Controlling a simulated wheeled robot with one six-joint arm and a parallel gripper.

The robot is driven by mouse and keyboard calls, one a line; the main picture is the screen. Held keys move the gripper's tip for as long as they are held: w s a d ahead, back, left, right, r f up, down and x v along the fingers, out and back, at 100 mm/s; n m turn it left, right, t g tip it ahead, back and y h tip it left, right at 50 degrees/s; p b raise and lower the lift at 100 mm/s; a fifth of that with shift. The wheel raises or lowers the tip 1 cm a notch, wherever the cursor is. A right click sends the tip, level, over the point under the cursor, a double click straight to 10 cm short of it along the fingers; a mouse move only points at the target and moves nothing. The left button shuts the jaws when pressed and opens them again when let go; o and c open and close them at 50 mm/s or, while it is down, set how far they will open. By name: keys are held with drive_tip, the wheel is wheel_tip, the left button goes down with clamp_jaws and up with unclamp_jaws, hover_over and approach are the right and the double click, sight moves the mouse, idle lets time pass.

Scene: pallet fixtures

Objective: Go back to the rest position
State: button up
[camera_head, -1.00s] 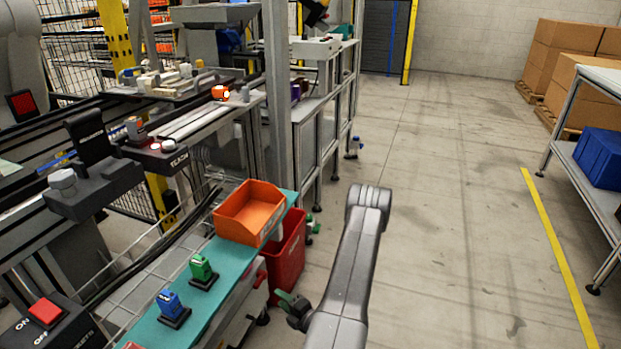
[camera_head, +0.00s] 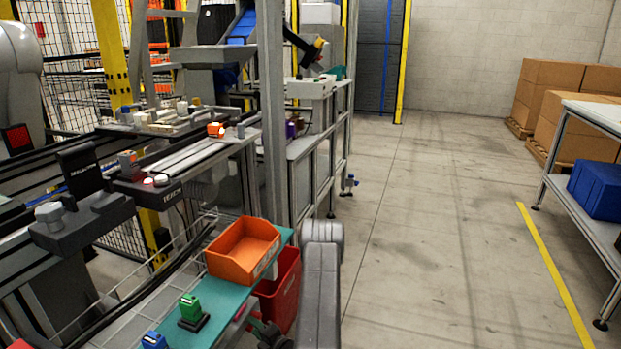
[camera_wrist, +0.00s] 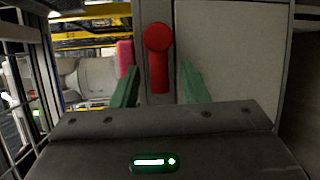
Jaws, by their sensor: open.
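My gripper (camera_wrist: 159,70) shows in the wrist view with its two green fingers apart and nothing held between them. A red rounded part (camera_wrist: 159,55) on a grey upright surface lies beyond the gap; I cannot tell what it is. In the head view my grey arm rises from the bottom edge, right of the teal shelf (camera_head: 215,310). A dark green part of my gripper (camera_head: 268,334) shows low beside the red bin, mostly cut off by the frame.
An orange bin (camera_head: 243,250), a green block (camera_head: 190,309) and a blue block (camera_head: 153,341) stand on the teal shelf. A red bin (camera_head: 281,290) hangs beside it. Workstations fill the left. A table (camera_head: 575,200) stands right. The floor (camera_head: 430,240) between is clear.

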drive_tip(key=p+v, duration=0.3)
drive_tip(key=v, duration=1.1)
drive_tip(key=w+a+f+n+b, duration=0.2)
drive_tip(key=w+a+f+b, duration=0.1)
drive_tip(key=w+a, duration=0.6)
drive_tip(key=shift+w+a+t+y+b, duration=0.3)
drive_tip(key=shift+a+t+b, duration=0.1)
drive_tip(key=shift+a+b, duration=0.15)
